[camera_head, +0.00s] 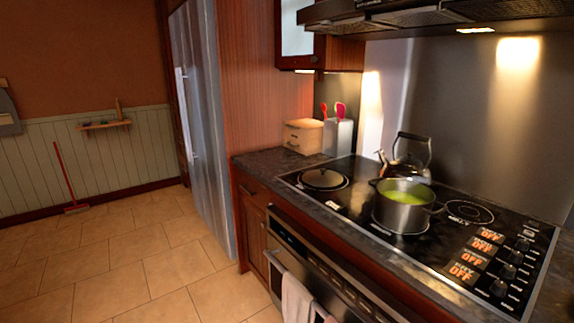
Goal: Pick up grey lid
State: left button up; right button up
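A round, dark grey lid (323,178) with a small knob lies flat on the left rear burner of the black cooktop. It is to the left of a steel pot (402,207) with green contents, and apart from it. The pot is uncovered. Neither of my grippers is in view.
A kettle (408,160) with a raised handle stands behind the pot. A wooden bread box (303,136) and a utensil holder (338,135) stand at the counter's back left. The range hood (430,14) hangs above. Towels (297,299) hang on the oven front. Tiled floor (130,255) is clear at left.

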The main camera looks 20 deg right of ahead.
aim_at(323, 178)
jog(key=i, duration=2.9)
jog(key=i+z, duration=0.15)
jog(key=z, duration=0.3)
jog(key=i+z, duration=0.1)
jog(key=z, duration=0.35)
jog(key=i+j+z, duration=0.1)
jog(key=z, duration=0.35)
jog(key=i+j+z, duration=0.1)
jog(key=z, duration=0.4)
jog(key=j+z, duration=0.2)
jog(key=z, duration=0.25)
jog(key=i+j+z, duration=0.1)
jog(key=z, duration=0.35)
jog(key=k+j, duration=0.05)
jog(key=j, duration=0.05)
